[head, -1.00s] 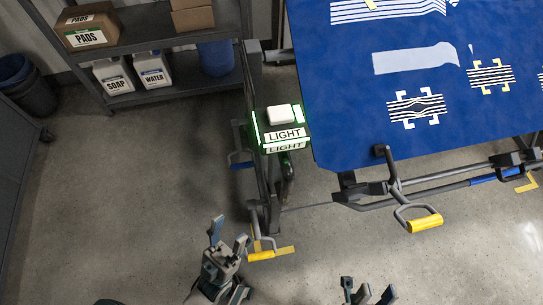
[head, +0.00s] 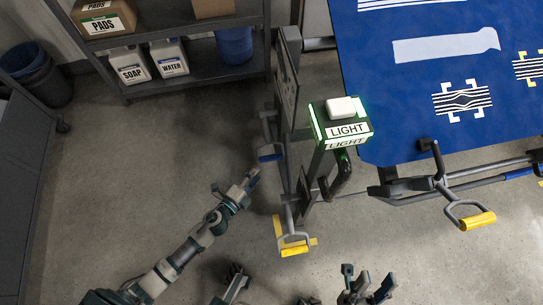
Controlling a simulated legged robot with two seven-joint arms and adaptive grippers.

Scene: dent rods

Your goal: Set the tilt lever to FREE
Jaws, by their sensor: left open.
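No lever marked "tilt" or "FREE" is readable, so I cannot tell which lever it is. A yellow-gripped handle (head: 295,249) sits low on the left side of the stand. Another yellow-gripped handle (head: 477,221) hangs from the stand's front edge. A small blue-gripped handle (head: 270,156) is on the left side, higher up. My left gripper (head: 251,178) is open and reaches up from the lower left, just below and left of the blue-gripped handle, apparently apart from it. My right gripper (head: 367,283) is open and empty at the bottom edge, below the yellow handles.
A green-lit LIGHT box (head: 341,122) stands on the stand's left post, beside the blue panel (head: 405,105) with striped patterns. A shelf (head: 195,78) with boxes and jugs is at the back left, a bin (head: 35,72) further left. The floor at left is clear.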

